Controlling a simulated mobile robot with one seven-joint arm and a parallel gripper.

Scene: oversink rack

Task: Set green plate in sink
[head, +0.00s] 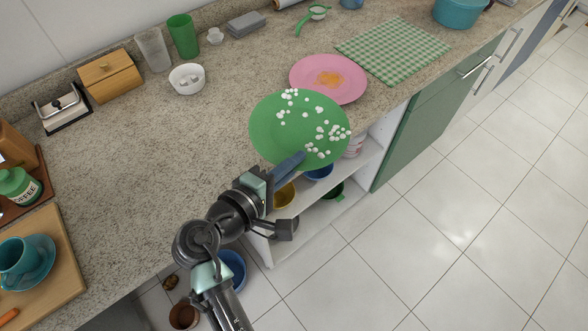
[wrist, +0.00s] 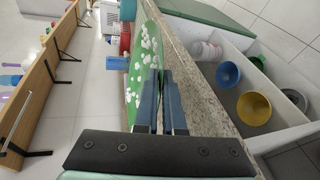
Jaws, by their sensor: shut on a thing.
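The green plate (head: 270,130) is in the head view, at the front edge of the counter, with many small white bits on it. It also shows edge-on in the wrist view (wrist: 136,60). My gripper (head: 298,160) is shut on the near rim of the plate. In the wrist view its blue fingers (wrist: 160,85) are close together with the rim between them. The plate overhangs the open shelf below; whether it touches the counter I cannot tell. No sink can be made out in either view.
A pink plate (head: 350,88) with orange food lies just behind the green plate, near a checked cloth (head: 392,48). A white bowl (head: 187,79), green cup (head: 183,36) and clear glass (head: 153,49) stand at the back. The counter (head: 150,165) left of the plate is clear.

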